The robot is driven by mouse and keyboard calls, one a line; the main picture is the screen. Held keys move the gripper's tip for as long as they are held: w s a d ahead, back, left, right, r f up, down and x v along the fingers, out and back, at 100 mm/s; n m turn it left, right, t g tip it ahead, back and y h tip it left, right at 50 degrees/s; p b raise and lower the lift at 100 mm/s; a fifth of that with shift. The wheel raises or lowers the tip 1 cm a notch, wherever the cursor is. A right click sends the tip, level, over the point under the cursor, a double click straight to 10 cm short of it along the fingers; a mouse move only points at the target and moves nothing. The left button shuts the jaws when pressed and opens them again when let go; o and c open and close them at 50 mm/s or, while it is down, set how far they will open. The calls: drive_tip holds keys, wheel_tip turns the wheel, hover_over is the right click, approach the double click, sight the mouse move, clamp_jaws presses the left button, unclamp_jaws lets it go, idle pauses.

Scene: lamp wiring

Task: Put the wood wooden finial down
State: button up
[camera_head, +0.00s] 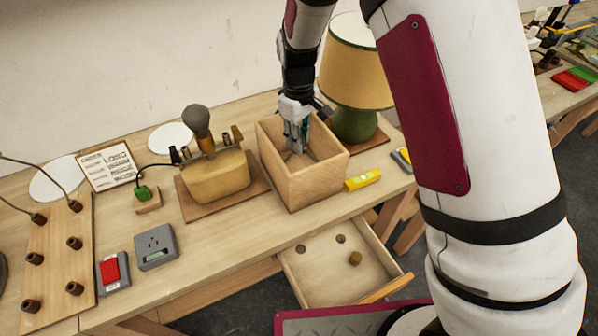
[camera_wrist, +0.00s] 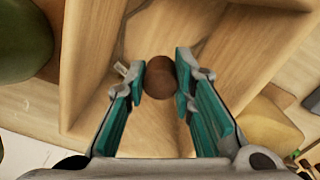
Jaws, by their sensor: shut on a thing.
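My gripper (camera_head: 295,128) reaches down into the open wooden box (camera_head: 306,183) on the table. In the wrist view my gripper (camera_wrist: 160,82) has its two teal fingers on either side of a small round brown wooden finial (camera_wrist: 159,77) and is shut on it. The finial is inside or just over the box; how far it is above the floor I cannot tell. In the head view the finial is hidden by the box wall and fingers.
A green lamp with a tan shade (camera_head: 354,75) stands right behind the box. A yellow level (camera_head: 362,179) lies at its right. A lamp base with a bulb (camera_head: 220,174) stands at its left. An open drawer (camera_head: 335,281) below holds small round pieces.

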sight(299, 166)
wheel_tip(299, 166, down, 11)
drive_tip(key=shift+r+p, duration=0.15)
drive_tip(key=shift+p, duration=0.3)
drive_tip(key=o, duration=1)
